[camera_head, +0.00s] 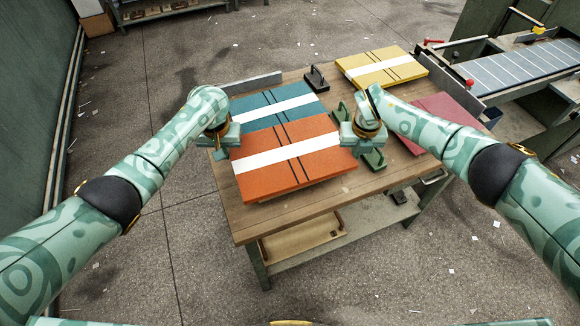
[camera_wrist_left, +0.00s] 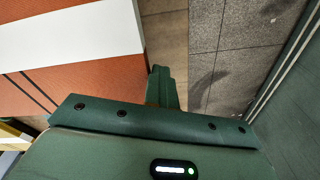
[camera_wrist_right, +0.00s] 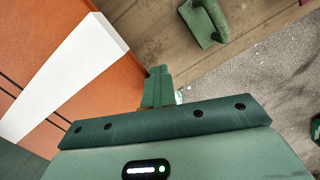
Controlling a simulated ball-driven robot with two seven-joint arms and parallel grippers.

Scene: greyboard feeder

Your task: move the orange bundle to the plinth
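The orange bundle (camera_head: 262,178), thick and flat with a white band and thin dark straps, is at the near side of the wooden table. My left gripper (camera_head: 232,143) is at its left end, by the end of the white band. My right gripper (camera_head: 350,138) is at its right end. In the left wrist view the fingers (camera_wrist_left: 162,88) are together beside the bundle (camera_wrist_left: 85,85). In the right wrist view the fingers (camera_wrist_right: 157,88) are likewise together beside it (camera_wrist_right: 105,85). Contact and any lift are unclear. I cannot identify the plinth for certain.
The teal bundle (camera_head: 262,112) lies just behind. A yellow bundle (camera_head: 372,73) and a red bundle (camera_head: 452,108) lie farther right on the table (camera_head: 275,223). A black handled block (camera_head: 315,80) stands behind. A slatted feeder (camera_head: 520,68) is at the right.

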